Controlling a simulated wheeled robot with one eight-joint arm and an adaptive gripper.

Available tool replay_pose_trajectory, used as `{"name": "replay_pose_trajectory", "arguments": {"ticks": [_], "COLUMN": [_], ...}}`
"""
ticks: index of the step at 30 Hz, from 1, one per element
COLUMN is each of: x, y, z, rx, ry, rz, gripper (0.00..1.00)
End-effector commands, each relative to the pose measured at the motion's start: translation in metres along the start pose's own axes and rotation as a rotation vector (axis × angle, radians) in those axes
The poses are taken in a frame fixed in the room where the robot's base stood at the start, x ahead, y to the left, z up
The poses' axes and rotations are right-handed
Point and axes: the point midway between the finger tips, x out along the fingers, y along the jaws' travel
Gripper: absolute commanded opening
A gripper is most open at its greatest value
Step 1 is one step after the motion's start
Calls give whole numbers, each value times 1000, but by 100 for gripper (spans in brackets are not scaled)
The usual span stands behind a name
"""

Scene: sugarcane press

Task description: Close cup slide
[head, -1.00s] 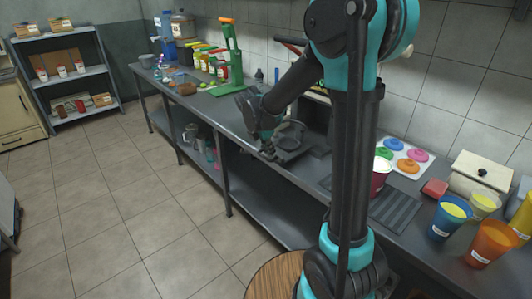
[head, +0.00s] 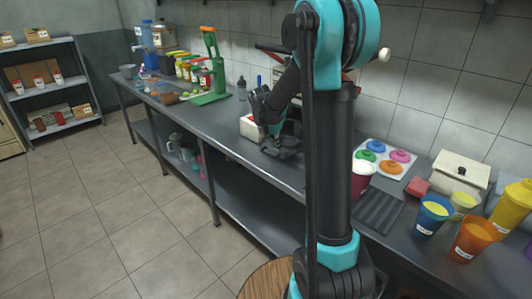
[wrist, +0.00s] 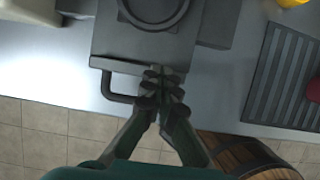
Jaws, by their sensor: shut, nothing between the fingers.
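The cup slide (wrist: 144,48) is a dark grey plate with a round ring on it and a bar handle (wrist: 121,97) along its front edge, seen in the wrist view. In the head view the slide (head: 281,149) sits on the counter by the machine, mostly hidden behind my gripper and arm. My gripper (wrist: 166,72) is shut and empty, its fingertips at the plate's front edge, over the right part of the handle. Whether the fingertips touch the handle or plate I cannot tell. In the head view my gripper (head: 270,128) is low over the slide.
A white box (head: 250,127) stands left of my gripper. A ribbed dark mat (head: 378,212), a dark red cup (head: 361,181) and a tray of coloured lids (head: 385,157) are to the right. The floor in front is clear.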

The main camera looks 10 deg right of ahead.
Motion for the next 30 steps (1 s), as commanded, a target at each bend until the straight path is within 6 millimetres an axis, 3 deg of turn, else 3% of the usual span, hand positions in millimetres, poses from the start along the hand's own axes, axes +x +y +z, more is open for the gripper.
{"name": "replay_pose_trajectory", "arguments": {"ticks": [4,11,23,30], "x": [10,15,15,8], "y": [0,0,1,7], "z": [23,36,36,18], "rx": [2,0,-1,0], "ry": [1,1,1,1], "rz": [1,2,2,1], "gripper": [0,0,0,0]}}
